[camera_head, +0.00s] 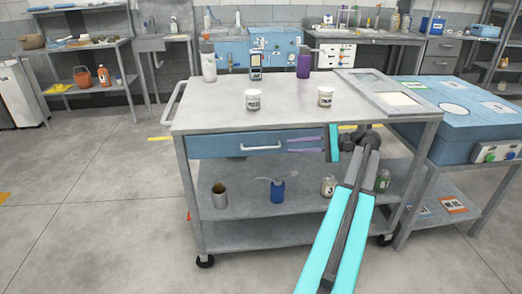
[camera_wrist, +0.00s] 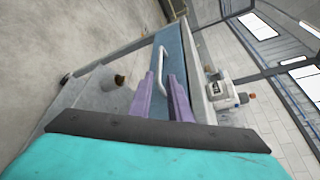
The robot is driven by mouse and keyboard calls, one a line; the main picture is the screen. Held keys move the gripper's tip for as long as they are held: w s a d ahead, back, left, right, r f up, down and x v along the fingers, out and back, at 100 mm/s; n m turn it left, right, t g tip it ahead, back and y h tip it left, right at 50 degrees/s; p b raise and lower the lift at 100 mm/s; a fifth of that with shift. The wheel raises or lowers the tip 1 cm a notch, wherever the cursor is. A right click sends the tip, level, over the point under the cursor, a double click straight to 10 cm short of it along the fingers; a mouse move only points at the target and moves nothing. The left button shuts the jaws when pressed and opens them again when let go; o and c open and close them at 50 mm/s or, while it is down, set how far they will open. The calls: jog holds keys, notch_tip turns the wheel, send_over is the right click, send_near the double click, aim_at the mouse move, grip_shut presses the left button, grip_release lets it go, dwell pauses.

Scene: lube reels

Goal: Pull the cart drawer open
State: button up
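The cart drawer (camera_head: 220,146) has a blue front under the top of the grey cart, and it looks shut. Its pale bar handle (camera_head: 262,148) is near the middle of the front. My gripper (camera_head: 290,145) has two purple fingers, apart from each other, pointing left just right of the handle in the head view. In the wrist view, the fingers of my gripper (camera_wrist: 166,77) point towards the handle (camera_wrist: 162,66) and the blue drawer front (camera_wrist: 176,45). The gap between the fingers looks empty. I cannot tell how far the fingertips are from the handle.
The cart top (camera_head: 295,100) holds two white jars, bottles, a handheld device and a tray. The lower shelf (camera_head: 240,210) holds a metal cup (camera_head: 219,195), a blue container (camera_head: 277,190) and other containers. A blue workbench (camera_head: 455,120) stands close on the right. Floor left of the cart is clear.

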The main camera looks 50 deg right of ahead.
aim_at(267, 148)
jog(key=b+x, duration=0.1)
jog(key=x, duration=1.1)
jog(key=shift+w+a+f, duration=0.2)
jog(key=shift+a, duration=0.05)
